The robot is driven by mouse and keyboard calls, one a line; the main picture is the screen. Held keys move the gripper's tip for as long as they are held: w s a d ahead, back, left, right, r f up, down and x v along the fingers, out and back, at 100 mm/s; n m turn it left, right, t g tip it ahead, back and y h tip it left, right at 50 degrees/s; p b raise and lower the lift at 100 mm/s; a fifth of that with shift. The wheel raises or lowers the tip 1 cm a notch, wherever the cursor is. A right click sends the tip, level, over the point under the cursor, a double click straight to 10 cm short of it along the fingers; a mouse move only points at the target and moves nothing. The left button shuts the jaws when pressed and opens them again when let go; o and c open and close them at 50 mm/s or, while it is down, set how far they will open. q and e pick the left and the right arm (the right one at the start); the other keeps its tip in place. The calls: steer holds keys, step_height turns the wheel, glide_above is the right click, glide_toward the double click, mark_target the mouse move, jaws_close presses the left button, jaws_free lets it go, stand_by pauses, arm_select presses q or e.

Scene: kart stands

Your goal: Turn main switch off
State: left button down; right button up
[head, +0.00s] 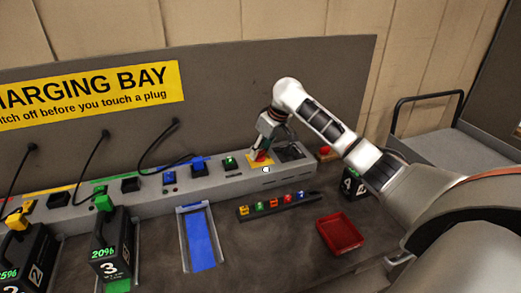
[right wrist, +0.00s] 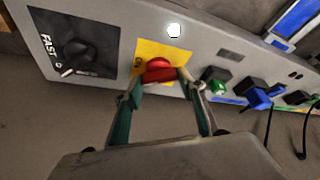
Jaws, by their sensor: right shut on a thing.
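The main switch, a red knob on a yellow plate (right wrist: 178,56), sits on the grey charging console; its red handle (right wrist: 158,68) shows between the fingertips in the right wrist view. In the head view the yellow plate (head: 254,165) is partly covered by my gripper. My right gripper (head: 264,152) comes down onto the switch from above and is shut on the red handle; its two fingers (right wrist: 160,80) lie on either side of it. A round white lamp (right wrist: 173,30) is lit beside the plate. My left gripper is not in view.
A black dial marked FAST (right wrist: 78,45) sits beside the switch. Plug sockets with blue and green plugs (head: 198,166) line the console (head: 150,186). In front are a blue-floored slot (head: 201,240), a strip of coloured pieces (head: 274,204), a red tray (head: 340,233) and numbered battery packs (head: 112,250).

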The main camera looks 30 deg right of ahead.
steer(key=n+y, duration=0.1)
steer(key=n, duration=0.2)
steer(key=n+g+y, duration=0.1)
steer(key=n, duration=0.2)
steer(key=shift+w+d+n, duration=0.15)
steer(key=shift+n, duration=0.15)
steer(key=n+g+y, duration=0.1)
steer(key=n+g, duration=0.1)
steer(key=n, duration=0.3)
steer(key=shift+d+n, duration=0.1)
steer(key=shift+n, duration=0.2)
steer(key=o, duration=1.1)
steer(key=shift+w+r, duration=0.1)
steer(key=v, duration=1.2)
steer(key=shift+w, duration=0.15)
